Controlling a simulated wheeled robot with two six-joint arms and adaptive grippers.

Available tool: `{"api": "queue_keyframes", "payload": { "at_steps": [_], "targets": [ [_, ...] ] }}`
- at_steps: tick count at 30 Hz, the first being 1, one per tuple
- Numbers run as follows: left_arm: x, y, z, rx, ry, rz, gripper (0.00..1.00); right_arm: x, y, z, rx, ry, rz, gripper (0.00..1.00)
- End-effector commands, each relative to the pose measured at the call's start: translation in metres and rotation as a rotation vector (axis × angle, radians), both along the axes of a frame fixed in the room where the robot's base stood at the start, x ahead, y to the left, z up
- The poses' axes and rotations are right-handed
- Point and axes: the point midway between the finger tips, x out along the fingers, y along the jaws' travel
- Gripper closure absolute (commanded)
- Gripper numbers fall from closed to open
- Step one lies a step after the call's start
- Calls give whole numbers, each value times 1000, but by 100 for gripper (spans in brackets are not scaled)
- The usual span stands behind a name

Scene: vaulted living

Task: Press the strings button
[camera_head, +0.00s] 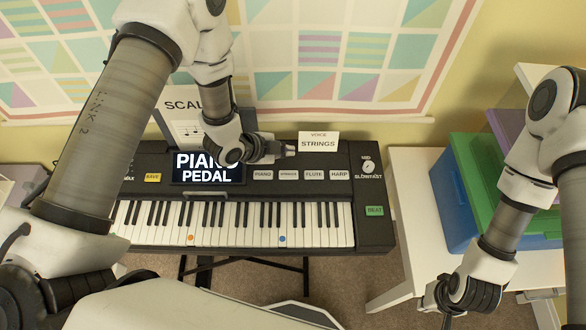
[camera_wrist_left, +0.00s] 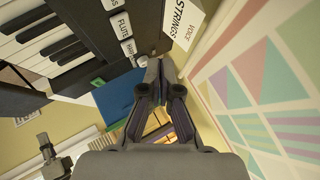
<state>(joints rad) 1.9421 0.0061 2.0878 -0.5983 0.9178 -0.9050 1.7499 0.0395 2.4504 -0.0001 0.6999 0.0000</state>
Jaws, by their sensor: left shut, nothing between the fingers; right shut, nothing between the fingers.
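The strings button (camera_head: 288,174) is a small white labelled button on the keyboard's (camera_head: 375,225) panel, between the piano button (camera_head: 262,175) and flute button (camera_head: 313,174). A white card reading "VOICE STRINGS" (camera_head: 318,142) stands at the keyboard's back edge. My left gripper (camera_head: 289,148) is shut and empty above the panel's back, just behind the strings button in the picture and apart from it. In the left wrist view its fingertips (camera_wrist_left: 161,68) lie near the harp button (camera_wrist_left: 129,47). My right gripper (camera_head: 447,318) is shut and empty at lower right, away from the keyboard.
The display (camera_head: 208,168) reads "PIANO PEDAL", partly hidden by my left arm. A "SCALE" card (camera_head: 175,115) stands behind it. A white table (camera_head: 420,170) with blue and green bins (camera_head: 460,215) is at the right. A patterned wall hanging (camera_head: 330,50) is behind.

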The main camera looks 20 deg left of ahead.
Motion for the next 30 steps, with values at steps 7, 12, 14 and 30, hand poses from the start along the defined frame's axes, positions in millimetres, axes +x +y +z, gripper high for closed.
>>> {"api": "queue_keyframes", "payload": {
  "at_steps": [7, 12, 14, 30],
  "targets": [
    [0, 0, -6, 0, 2, 1, 100, 0, 0, -4, 0, 0, 0, 100],
    [0, 0, -23, -1, 2, 2, 100, 0, 0, -17, 0, -1, -1, 100],
    [0, 0, -32, -1, 2, 2, 100, 0, 0, -23, 0, -1, -1, 100],
    [0, 0, -90, 0, 3, 3, 100, 0, 0, -65, 0, -1, -1, 100]
  ]
}}
